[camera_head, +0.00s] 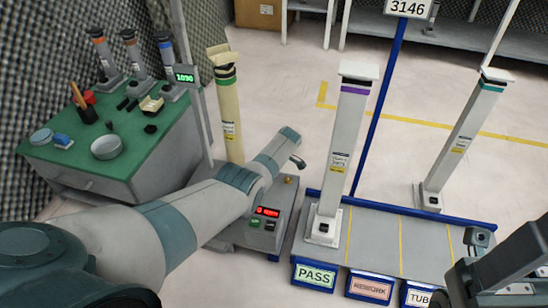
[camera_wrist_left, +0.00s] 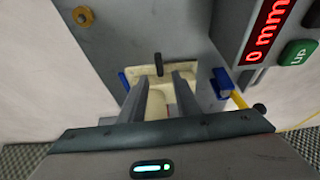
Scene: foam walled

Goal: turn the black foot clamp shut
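A short black lever (camera_wrist_left: 158,63), which looks like the black foot clamp, stands upright in the left wrist view at the far edge of a cream foot (camera_wrist_left: 150,82). My left gripper (camera_wrist_left: 160,92) is open, its two grey fingers pointing towards the lever from either side, with nothing seen between the tips. Contact with the lever cannot be told. The cream column (camera_head: 228,115) rises behind my left arm in the head view, which hides its foot and the clamp. My right gripper (camera_head: 500,280) is partly seen at the lower right; its fingertips are unclear.
Blue blocks (camera_wrist_left: 222,82) flank the cream foot. A red-display control box (camera_head: 265,222) stands to the right of the arm. A rack (camera_head: 375,240) with PASS and REWORK labels holds a purple-banded column (camera_head: 345,150). A green-topped bench (camera_head: 85,160) is at left.

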